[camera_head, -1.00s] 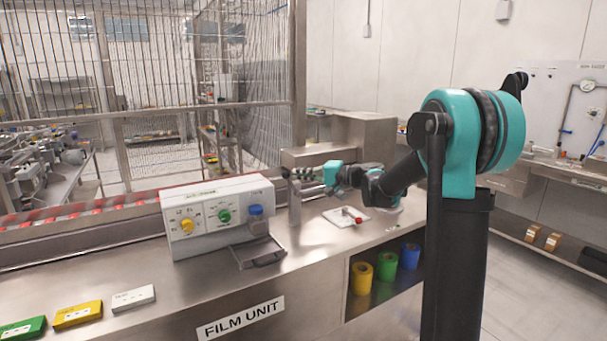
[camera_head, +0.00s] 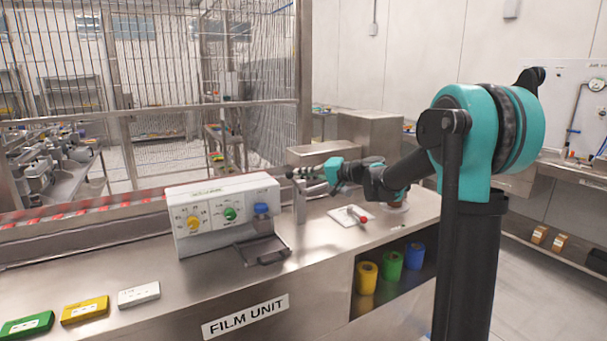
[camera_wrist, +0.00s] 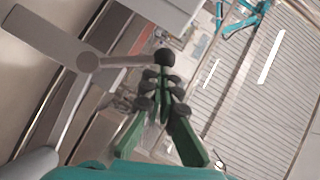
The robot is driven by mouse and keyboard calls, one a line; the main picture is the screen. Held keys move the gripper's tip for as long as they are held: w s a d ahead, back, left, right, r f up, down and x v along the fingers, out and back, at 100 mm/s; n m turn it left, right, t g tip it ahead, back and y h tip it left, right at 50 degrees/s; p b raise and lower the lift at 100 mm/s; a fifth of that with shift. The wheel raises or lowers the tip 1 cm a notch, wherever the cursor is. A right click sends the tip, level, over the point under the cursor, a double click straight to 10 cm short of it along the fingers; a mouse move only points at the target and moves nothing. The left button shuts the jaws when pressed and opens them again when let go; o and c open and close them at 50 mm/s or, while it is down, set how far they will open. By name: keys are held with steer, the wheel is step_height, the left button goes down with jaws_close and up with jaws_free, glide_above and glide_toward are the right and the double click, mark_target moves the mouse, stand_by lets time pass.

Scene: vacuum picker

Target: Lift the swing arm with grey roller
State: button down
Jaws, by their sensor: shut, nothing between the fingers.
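In the head view, a grey upright post (camera_head: 299,203) stands on the steel counter, right of the white control box. In the wrist view, a grey flat bar (camera_wrist: 42,32) meets a round pivot (camera_wrist: 89,62). A thinner grey arm (camera_wrist: 125,61) runs from the pivot to my fingertips. A dark round end at the tips may be the roller or a finger pad; I cannot tell. My gripper (camera_wrist: 162,72) has green fingers with dark pads, drawn together and empty. In the head view my gripper (camera_head: 296,174) is at the top of the post; contact is unclear.
A white plate with a red-tipped item (camera_head: 352,215) lies below my arm. A conveyor (camera_head: 80,220) and a mesh fence stand behind.

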steer(key=shift+s+a+f+n+h, duration=0.15)
steer(key=shift+s+a+n+h, duration=0.25)
steer(key=shift+a+n, duration=0.1)
steer(key=shift+s+a+f+n+h, duration=0.15)
steer(key=shift+s+a+n+h, duration=0.1)
steer(key=shift+a+n+h, duration=0.2)
steer(key=shift+s+a+f+n+t+h, duration=0.25)
steer(key=shift+s+a+f+n+h, duration=0.2)
steer(key=shift+a+f+n+h, duration=0.35)
steer(key=shift+s+a+f+n+t+h, duration=0.25)
steer(key=shift+s+a+f+n+h, duration=0.3)
steer(key=shift+f+n+h, duration=0.35)
steer(key=shift+a+f, duration=0.1)
steer(key=shift+f, duration=0.05)
